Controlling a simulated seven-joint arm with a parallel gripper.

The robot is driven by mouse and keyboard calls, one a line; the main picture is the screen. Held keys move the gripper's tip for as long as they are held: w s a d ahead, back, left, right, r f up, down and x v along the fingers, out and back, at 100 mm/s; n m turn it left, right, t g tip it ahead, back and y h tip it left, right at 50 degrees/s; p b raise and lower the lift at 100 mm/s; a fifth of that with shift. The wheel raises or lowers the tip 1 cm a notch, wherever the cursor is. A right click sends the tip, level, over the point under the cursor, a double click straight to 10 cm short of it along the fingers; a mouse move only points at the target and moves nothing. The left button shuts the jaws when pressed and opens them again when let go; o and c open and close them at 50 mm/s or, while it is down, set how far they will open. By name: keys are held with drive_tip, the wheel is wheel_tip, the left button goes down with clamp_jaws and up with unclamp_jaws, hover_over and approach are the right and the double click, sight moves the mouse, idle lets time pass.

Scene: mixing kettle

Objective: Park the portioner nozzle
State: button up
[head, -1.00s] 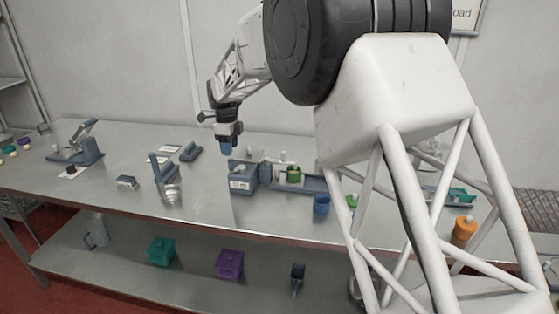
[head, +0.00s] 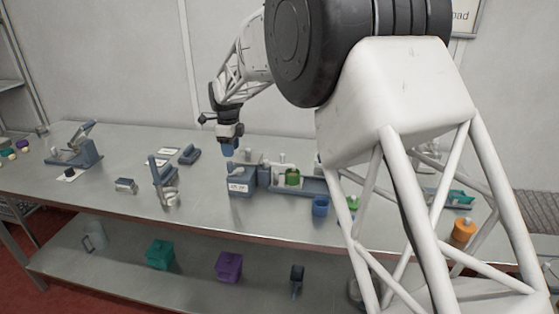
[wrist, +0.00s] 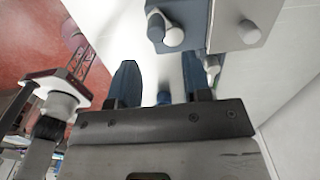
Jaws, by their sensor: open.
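My gripper (head: 229,152) is over the back of the table, just above and left of a blue-grey dispenser body (head: 241,181) with a white label. I take this for the portioner, but cannot tell for sure. In the wrist view my gripper (wrist: 160,78) has its two blue fingers apart. A small blue round piece (wrist: 163,98) shows between them, and I cannot tell what it is or whether it is touched. A grey-blue block with white round knobs (wrist: 171,33) is close above the fingers in that view. I cannot pick out the nozzle with certainty.
Right of the dispenser stand a green ring-shaped part (head: 292,177) and a blue cup (head: 320,206). The table's front middle is clear.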

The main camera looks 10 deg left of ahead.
drive_tip(key=r, duration=0.1)
hover_over(282, 156)
drive_tip(key=shift+w+r, duration=0.2)
drive_tip(key=shift+w, duration=0.25)
drive_tip(key=shift+f, duration=0.2)
drive_tip(key=shift+f, duration=3.85)
drive_tip(key=shift+f, duration=0.2)
drive_tip(key=c, duration=0.5)
